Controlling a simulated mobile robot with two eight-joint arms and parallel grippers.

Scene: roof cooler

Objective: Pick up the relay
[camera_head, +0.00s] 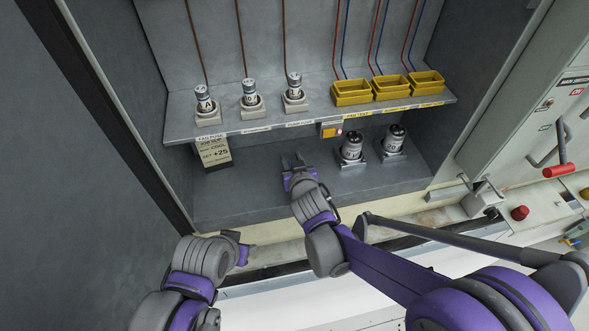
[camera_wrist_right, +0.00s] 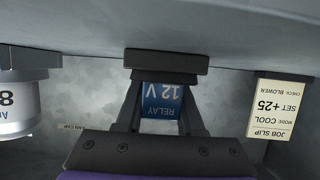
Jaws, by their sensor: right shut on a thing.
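The relay (camera_wrist_right: 162,104) is a blue block with upside-down white lettering, "RELAY 12 V", in the right wrist view. My right gripper (camera_wrist_right: 165,78) is shut on it, with a dark finger on each side. In the head view my right gripper (camera_head: 293,161) is inside the cabinet, over the lower floor and in front of the shelf. I cannot make out the relay there. My left gripper (camera_head: 238,248) is low at the cabinet's front edge, and its fingers cannot be made out.
Two silver cylinders (camera_head: 352,146) (camera_head: 394,139) stand on the floor to the right.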

